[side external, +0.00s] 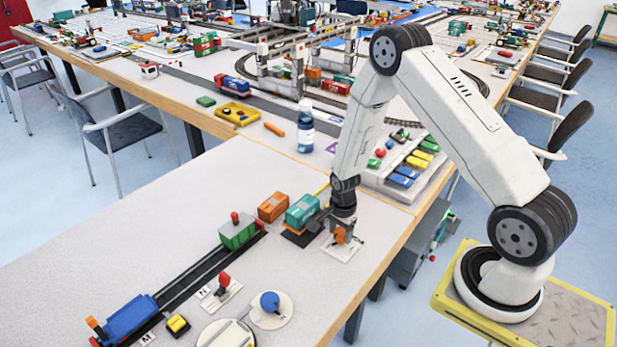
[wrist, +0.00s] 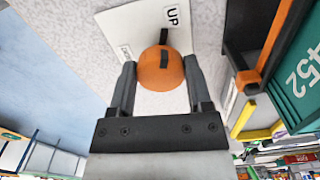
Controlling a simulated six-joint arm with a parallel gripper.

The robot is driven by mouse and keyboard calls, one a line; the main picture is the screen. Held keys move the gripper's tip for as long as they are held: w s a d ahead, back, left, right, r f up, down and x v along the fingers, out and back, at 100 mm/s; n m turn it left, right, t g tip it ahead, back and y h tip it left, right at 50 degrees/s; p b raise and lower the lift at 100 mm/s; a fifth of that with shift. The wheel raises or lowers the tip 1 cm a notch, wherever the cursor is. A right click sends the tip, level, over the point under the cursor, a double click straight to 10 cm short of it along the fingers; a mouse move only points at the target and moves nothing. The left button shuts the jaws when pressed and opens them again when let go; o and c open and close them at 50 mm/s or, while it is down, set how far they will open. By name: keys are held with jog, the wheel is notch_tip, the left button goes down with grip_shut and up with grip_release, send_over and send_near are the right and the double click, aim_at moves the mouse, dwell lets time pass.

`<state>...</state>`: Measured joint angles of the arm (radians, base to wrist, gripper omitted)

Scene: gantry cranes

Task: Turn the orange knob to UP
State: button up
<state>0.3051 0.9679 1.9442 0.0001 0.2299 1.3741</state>
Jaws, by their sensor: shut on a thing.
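The orange knob (wrist: 160,70) sits on a white plate (wrist: 125,22) in the wrist view, with a black pointer mark on its top. The label UP is printed on the plate, beyond the knob and slightly to its right; the mark points roughly toward the plate's top edge, just left of UP. A second label near the left finger is too small to read. My gripper (wrist: 158,88) is shut on the knob, one finger on each side. In the side view, the knob (side external: 341,236) shows under my gripper (side external: 340,224), partly hidden by it.
A teal container (side external: 302,210) stands close to the left of my gripper, with an orange container (side external: 272,207) beyond it. A green wagon (side external: 239,231), a red-topped lever (side external: 224,282) and a blue knob (side external: 270,301) are farther left. The table's right edge is close to the plate.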

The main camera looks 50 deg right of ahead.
aim_at(340, 233)
jog(key=shift+m, duration=0.9)
jog(key=o, duration=1.3)
jog(key=shift+r, duration=0.1)
jog(key=shift+r, duration=3.85)
